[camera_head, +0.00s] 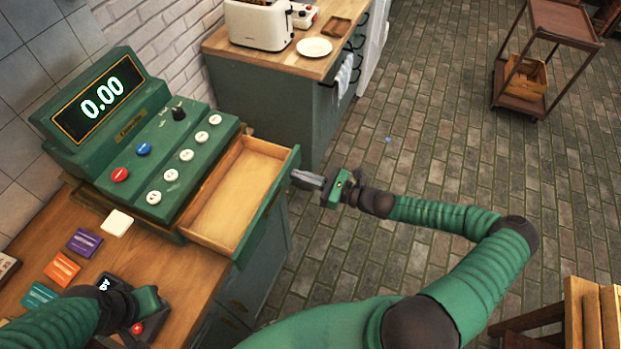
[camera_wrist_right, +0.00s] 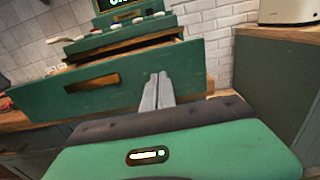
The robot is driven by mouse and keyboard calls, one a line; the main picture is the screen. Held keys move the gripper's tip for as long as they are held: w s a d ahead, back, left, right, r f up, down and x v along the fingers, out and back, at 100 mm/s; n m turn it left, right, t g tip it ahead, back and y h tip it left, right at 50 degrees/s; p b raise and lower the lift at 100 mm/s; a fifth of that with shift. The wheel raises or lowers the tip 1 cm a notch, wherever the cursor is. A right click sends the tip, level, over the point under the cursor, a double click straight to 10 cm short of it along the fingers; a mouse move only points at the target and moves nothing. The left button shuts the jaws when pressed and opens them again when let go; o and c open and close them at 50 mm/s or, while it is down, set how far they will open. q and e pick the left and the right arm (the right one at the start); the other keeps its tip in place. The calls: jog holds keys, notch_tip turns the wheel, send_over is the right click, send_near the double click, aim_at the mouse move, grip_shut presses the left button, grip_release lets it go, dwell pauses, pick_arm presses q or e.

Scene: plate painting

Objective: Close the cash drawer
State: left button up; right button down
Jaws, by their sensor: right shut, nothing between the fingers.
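The green cash register (camera_head: 125,135) stands on a wooden counter and its display reads 0.00. Its cash drawer (camera_head: 268,203) is pulled out toward the right, empty, with a bare wooden inside. In the right wrist view the drawer's green front (camera_wrist_right: 110,88) with a slot handle faces me. My right gripper (camera_head: 296,178) is shut and empty, just outside the drawer front near its far end; it also shows in the right wrist view (camera_wrist_right: 158,82). I cannot tell whether its tips touch the front. My left gripper (camera_head: 150,298) is at the lower left over the counter; its fingers are not clear.
Colored cards (camera_head: 62,268) and a dark card device (camera_head: 112,285) lie on the counter. A second counter with a toaster (camera_head: 262,25) and a plate (camera_head: 314,47) stands behind. A wooden cart (camera_head: 560,22) is far right. Brick floor right of the drawer is open.

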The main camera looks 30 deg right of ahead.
send_near(234, 153)
jog(key=x, duration=0.5)
jog(key=shift+a+f, duration=0.1)
jog(key=shift+f, duration=0.15)
jog(key=shift+r, duration=0.2)
jog(key=shift+r, duration=0.1)
